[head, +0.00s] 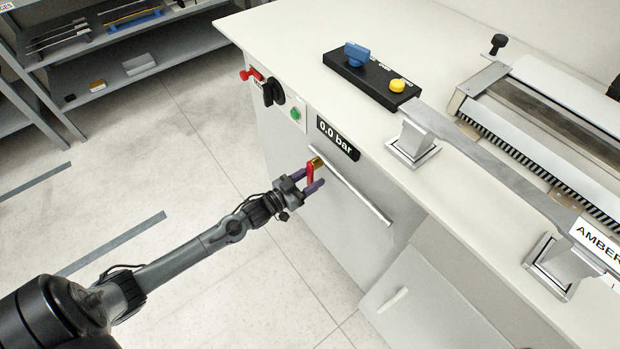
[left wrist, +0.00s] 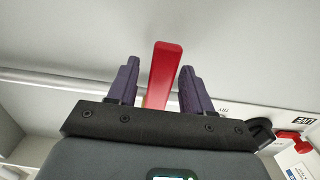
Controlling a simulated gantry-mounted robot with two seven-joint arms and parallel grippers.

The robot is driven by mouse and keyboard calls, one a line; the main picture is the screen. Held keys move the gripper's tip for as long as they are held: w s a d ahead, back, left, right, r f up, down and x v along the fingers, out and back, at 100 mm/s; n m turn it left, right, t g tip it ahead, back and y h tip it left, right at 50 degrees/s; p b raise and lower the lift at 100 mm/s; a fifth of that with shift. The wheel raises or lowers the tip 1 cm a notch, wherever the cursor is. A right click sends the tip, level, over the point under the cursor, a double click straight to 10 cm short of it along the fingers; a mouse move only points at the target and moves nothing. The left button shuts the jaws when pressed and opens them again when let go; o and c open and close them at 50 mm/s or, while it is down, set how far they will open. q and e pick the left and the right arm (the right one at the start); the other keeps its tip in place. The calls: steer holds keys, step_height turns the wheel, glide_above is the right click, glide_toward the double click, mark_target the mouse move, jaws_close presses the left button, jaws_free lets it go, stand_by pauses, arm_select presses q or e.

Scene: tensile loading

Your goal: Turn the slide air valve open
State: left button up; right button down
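The slide air valve has a red lever (head: 310,173) and a brass body (head: 317,162) on the front of the white bench, below the pressure display. In the left wrist view the red lever (left wrist: 164,75) stands between the two purple fingers of my left gripper (left wrist: 159,78), with a visible gap on each side. My left gripper (head: 313,177) is open at the valve in the head view. The valve body is mostly hidden behind the lever and gripper in the wrist view. My right gripper is in neither view.
The display (head: 338,138) reads 0.0 bar. A silver rail-like handle (head: 360,194) runs right of the valve. A red knob (head: 251,74), black switch (head: 273,92) and green button (head: 295,114) sit up left. A control box (head: 365,78) lies on the bench.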

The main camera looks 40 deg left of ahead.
arm_select(q)
jaws_close()
